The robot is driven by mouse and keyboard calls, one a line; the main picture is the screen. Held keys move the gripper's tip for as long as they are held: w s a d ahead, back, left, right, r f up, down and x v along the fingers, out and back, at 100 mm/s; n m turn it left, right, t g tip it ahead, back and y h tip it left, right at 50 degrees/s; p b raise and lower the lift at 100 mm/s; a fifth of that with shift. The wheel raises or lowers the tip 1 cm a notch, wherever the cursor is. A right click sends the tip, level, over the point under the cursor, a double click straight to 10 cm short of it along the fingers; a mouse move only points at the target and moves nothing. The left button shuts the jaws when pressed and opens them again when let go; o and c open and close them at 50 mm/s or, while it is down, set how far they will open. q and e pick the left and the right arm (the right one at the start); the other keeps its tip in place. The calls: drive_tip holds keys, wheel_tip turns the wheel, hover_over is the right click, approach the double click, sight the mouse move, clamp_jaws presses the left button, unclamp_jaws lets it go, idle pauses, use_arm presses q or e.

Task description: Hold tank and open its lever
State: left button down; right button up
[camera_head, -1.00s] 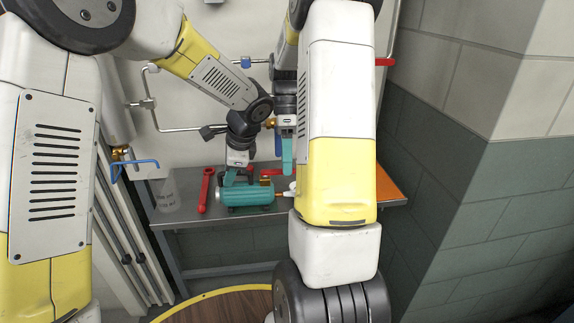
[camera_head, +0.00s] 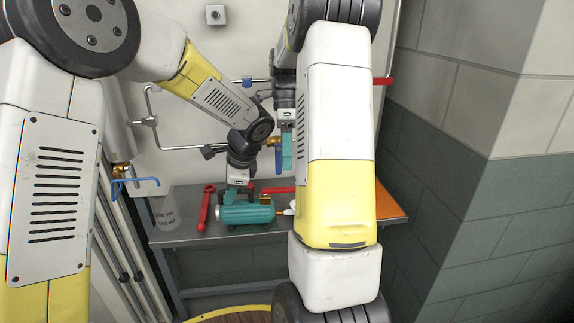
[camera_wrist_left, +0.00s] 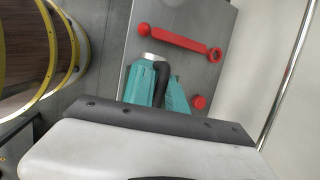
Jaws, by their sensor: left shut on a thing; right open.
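The teal tank (camera_head: 245,215) lies on its side on the grey bench, with a pale cap at its left end. A small brass-coloured fitting (camera_head: 265,199) sits on its top right; I cannot clearly make out the lever. My left gripper (camera_head: 238,193) is shut on the tank from above, around its dark handle (camera_wrist_left: 161,80), which shows in the left wrist view. The exact contact is hidden. My right gripper (camera_head: 287,160) is open and empty, pointing down above and right of the tank. My right arm hides the tank's right surroundings.
A red wrench (camera_head: 203,210) lies left of the tank, and a clear container (camera_head: 166,208) stands at the bench's left end. A red bar (camera_head: 276,190) lies behind the tank. An orange panel (camera_head: 389,205) is at the right end. Wall pipes run behind.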

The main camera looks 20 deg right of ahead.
use_arm(q)
drive_tip(key=shift+s+a+f, duration=0.1)
drive_tip(key=shift+a+f, duration=0.1)
drive_tip(key=shift+f, duration=0.05)
drive_tip(key=c, duration=1.3)
unclamp_jaws()
drive_tip(key=shift+d+r, duration=0.1)
